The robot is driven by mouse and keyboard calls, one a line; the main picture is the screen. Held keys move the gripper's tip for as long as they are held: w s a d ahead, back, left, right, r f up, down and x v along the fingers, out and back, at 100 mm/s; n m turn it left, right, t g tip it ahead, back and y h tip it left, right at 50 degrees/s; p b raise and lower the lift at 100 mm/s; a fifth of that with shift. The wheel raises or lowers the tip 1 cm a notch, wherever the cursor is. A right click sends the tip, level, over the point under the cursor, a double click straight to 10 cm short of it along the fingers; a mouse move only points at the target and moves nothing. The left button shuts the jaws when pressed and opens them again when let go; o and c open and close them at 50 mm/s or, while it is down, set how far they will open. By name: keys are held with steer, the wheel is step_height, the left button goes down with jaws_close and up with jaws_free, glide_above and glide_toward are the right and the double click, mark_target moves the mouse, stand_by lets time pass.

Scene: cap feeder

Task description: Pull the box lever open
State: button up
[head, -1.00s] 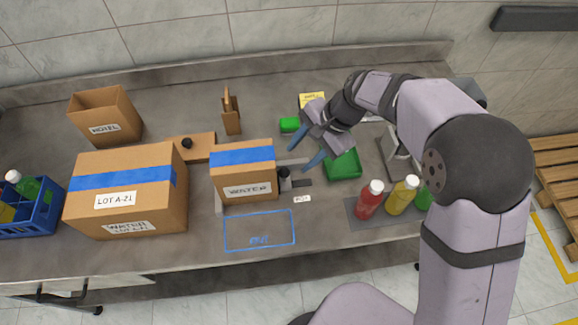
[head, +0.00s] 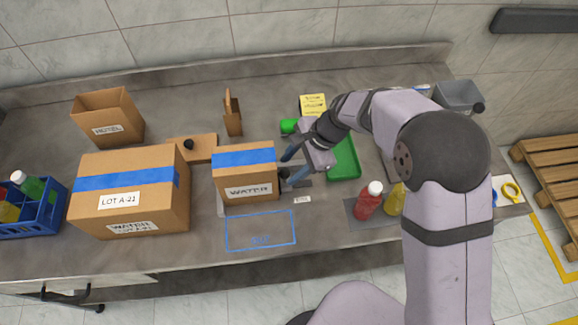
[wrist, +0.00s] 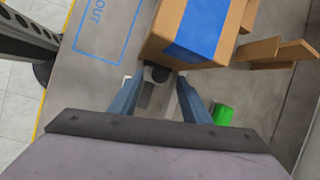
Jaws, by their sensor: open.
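The small cardboard box labelled WATER (head: 245,176), with blue tape on top, stands at the middle of the counter. It also shows at the top of the wrist view (wrist: 178,22). A dark round lever knob (wrist: 157,73) is at the box's side, on pale metal parts. My gripper (head: 287,168) is at the box's right side in the head view, fingers apart. In the wrist view my gripper (wrist: 158,84) has its blue fingertips on either side of the knob; I cannot tell whether they touch it. My fingers partly hide the lever in the head view.
A large box (head: 128,193) stands left, with a blue bottle crate (head: 35,212) beyond. A green tray (head: 345,158) lies right of my gripper, and a red bottle (head: 368,202) stands nearer the front. A blue outlined area (head: 260,231) in front is empty.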

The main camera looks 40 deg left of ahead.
steer(key=shift+x, duration=1.05)
jaws_close()
steer(key=w+d, duration=0.3)
steer(key=shift+w+d, duration=0.2)
steer(key=shift+w, duration=0.05)
jaws_free()
steer(key=shift+r, duration=0.1)
steer(key=b+v, duration=0.2)
steer(key=v, duration=0.5)
steer(key=shift+d, duration=0.2)
